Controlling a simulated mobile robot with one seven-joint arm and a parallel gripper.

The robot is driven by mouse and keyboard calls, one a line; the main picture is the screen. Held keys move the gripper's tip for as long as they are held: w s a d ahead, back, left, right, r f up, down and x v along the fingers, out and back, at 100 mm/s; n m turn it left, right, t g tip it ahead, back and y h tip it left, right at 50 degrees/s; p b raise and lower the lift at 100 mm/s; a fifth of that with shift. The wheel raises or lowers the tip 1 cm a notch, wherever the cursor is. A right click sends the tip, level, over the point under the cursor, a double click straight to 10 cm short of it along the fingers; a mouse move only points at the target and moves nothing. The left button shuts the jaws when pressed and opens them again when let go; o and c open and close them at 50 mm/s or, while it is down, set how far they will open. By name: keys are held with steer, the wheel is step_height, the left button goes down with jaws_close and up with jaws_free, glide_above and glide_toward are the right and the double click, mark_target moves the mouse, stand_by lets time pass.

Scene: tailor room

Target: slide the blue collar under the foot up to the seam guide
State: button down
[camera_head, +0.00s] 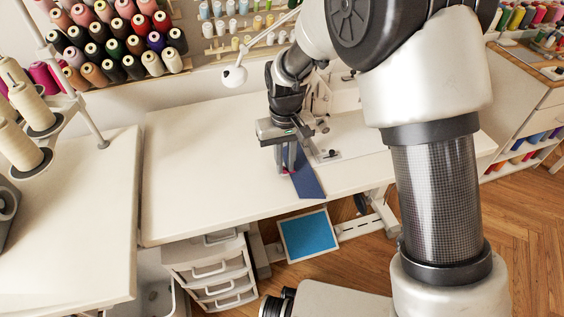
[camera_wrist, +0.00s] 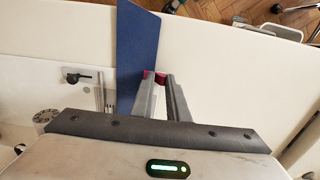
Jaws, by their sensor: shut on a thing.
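The blue collar (camera_head: 306,180) lies on the white sewing table near its front edge, left of the machine's needle plate. My gripper (camera_head: 286,172) is over the collar's left edge. In the wrist view the collar (camera_wrist: 136,45) runs as a long blue strip, and my gripper (camera_wrist: 160,76) is shut on its edge with reddish fingertips. The sewing machine (camera_head: 320,100) stands behind, partly hidden by my arm. A metal plate area with slots (camera_wrist: 105,97) shows beside the collar in the wrist view. The foot and the seam guide cannot be made out clearly.
A small black knob-like part (camera_wrist: 75,76) lies on the machine bed. A lamp (camera_head: 234,76) hangs over the table's back. The table (camera_head: 195,165) is clear to the left. Thread cones (camera_head: 25,130) stand at far left, and a drawer unit (camera_head: 212,270) sits below.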

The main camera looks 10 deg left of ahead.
steer(key=shift+w+d, duration=0.3)
steer(key=shift+d, duration=0.2)
steer(key=shift+w+d, duration=0.3)
steer(key=shift+d, duration=0.2)
steer(key=c, duration=1.6)
jaws_free()
steer(key=shift+c, duration=0.2)
steer(key=shift+r, duration=0.1)
step_height(320, 180, up, 17)
steer(key=p, duration=0.4)
steer(key=s+d+r+m+t, duration=0.1)
steer(key=s+d+r, duration=0.2)
steer(key=d+r, duration=0.45)
steer(key=s+d+r+m+t, duration=0.3)
steer(key=s+d+m+t, duration=0.2)
steer(key=s+d, duration=1.2)
step_height(320, 180, up, 17)
steer(key=w+p, duration=0.1)
steer(key=p, duration=1.6)
steer(key=shift+d+r, duration=0.2)
steer(key=shift+d, duration=0.05)
